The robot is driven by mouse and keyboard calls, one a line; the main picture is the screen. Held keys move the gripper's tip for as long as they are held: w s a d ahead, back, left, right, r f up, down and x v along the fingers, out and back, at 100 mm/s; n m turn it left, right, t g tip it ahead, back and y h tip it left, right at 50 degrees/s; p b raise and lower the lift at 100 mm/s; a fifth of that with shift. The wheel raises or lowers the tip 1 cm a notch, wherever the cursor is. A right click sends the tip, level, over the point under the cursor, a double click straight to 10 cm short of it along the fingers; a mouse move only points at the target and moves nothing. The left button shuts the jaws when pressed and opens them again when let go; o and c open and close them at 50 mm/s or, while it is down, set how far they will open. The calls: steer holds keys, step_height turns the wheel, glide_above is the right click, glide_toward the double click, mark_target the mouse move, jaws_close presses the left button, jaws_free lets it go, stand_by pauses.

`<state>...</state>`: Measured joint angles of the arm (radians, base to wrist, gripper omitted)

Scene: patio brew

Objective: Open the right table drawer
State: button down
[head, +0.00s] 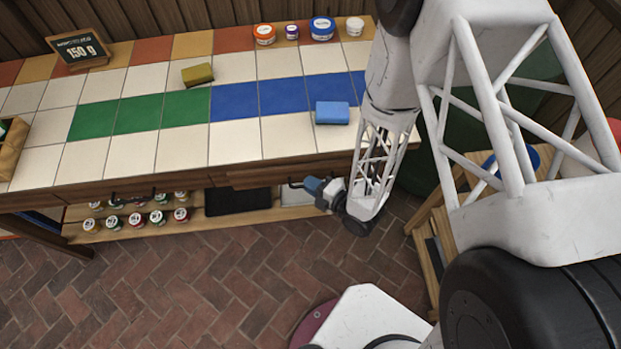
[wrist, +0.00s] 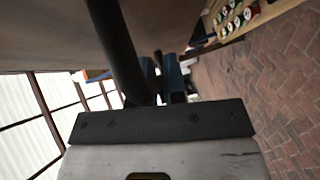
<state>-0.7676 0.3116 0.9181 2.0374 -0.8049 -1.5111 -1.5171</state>
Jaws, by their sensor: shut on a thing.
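The tiled table (head: 180,148) has a wooden front edge with the right drawer (head: 250,177) under it, at the right half of the table. I cannot tell from here whether its front stands out from the table. A dark bar handle (head: 294,184) is on this drawer. My gripper (head: 308,184) is at the handle, below the table edge, with its blue fingers shut on the bar. In the wrist view the dark bar (wrist: 118,50) runs down to my gripper (wrist: 166,82), and partly hides the fingers. The left drawer's handle (head: 132,197) shows further left.
On the tabletop are a blue sponge (head: 332,113), a green sponge (head: 197,74), a price sign (head: 80,50) and several tubs at the back. A lower shelf (head: 235,215) holds small jars and a dark tray. A wooden stand (head: 440,222) is at right. The brick floor (head: 180,285) in front is largely clear.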

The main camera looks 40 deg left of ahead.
steer(key=s+d, duration=0.8)
steer(key=d, duration=0.1)
steer(key=shift+s, duration=0.4)
steer(key=c, duration=1.5)
jaws_free()
steer(key=shift+a, duration=0.1)
steer(key=shift+o, duration=0.2)
steer(key=d+r, duration=0.1)
steer(key=d, duration=0.6)
steer(key=shift+d, duration=0.35)
